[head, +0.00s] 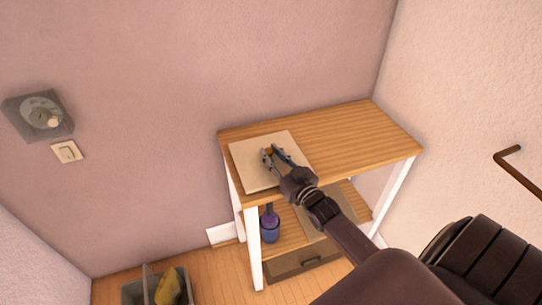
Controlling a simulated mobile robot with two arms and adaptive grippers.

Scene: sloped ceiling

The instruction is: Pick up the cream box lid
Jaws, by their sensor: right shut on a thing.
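The cream box lid (254,172) is a flat, pale square on the left part of the wooden table top (345,135). I cannot tell whether it touches the table top or is slightly above it. My right gripper (272,158) is over the lid's right half, with its arm coming in from the lower right. It is shut on the lid, though its fingertips partly hide the place of contact. My left gripper is not in view.
The table's right half is bare. A blue-purple bottle (270,226) stands on the shelf below, beside a pale flat thing (322,226). A grey bin (134,291) with a yellow thing (170,287) is on the floor. Walls stand behind and right.

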